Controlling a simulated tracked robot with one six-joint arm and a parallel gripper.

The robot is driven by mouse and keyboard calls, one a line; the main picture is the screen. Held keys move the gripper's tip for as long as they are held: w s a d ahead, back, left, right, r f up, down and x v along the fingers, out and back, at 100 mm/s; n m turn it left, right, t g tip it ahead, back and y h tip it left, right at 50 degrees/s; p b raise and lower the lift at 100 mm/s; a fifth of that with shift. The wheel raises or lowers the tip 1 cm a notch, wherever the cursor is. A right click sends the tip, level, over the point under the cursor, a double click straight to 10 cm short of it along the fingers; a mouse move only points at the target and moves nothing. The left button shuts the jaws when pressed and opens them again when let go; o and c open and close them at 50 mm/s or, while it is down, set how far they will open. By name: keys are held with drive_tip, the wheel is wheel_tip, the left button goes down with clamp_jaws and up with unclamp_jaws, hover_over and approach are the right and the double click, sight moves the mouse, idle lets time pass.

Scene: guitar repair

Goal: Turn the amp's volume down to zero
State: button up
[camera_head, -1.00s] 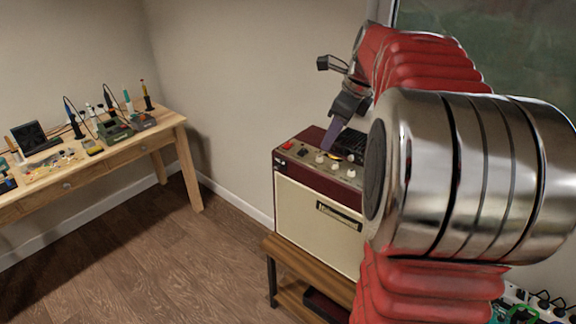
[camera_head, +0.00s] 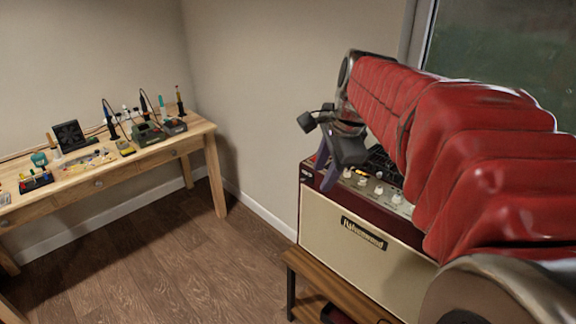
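The amp (camera_head: 350,235) has a cream front, a dark red cabinet and a control panel on top. It stands on a wooden bench. Several pale knobs (camera_head: 379,190) show on the panel to the right of my gripper. Their pointer marks are too small to read. My gripper (camera_head: 322,176) is over the left end of the panel, pointing down. Its two purple fingers look apart, with nothing seen between them. It hides part of the panel's left end. I cannot tell whether the fingertips touch the panel. My red-sleeved arm covers the right end of the amp.
The wooden bench (camera_head: 305,268) under the amp has a lower shelf with a dark red item. A workbench (camera_head: 80,192) with soldering tools and small parts stands at the left. The floor (camera_head: 190,265) between them is clear. A window is behind my arm.

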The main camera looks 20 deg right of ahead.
drive_tip(key=a, duration=0.1)
drive_tip(key=s+a+n, duration=0.1)
drive_tip(key=a+n, duration=0.1)
drive_tip(key=shift+s+f, duration=0.2)
drive_tip(key=shift+s, duration=0.05)
drive_tip(key=shift+d+n, duration=0.1)
drive_tip(key=shift+n, duration=0.4)
drive_tip(key=s+a+f+n, duration=0.4)
drive_tip(key=s+a+n, duration=0.2)
drive_tip(key=a+n, duration=0.1)
drive_tip(key=s+a+f+n+t, duration=0.1)
drive_tip(key=s+a+f+n, duration=0.3)
drive_tip(key=s+a+n, duration=0.3)
drive_tip(key=n, duration=0.3)
drive_tip(key=shift+s, duration=0.15)
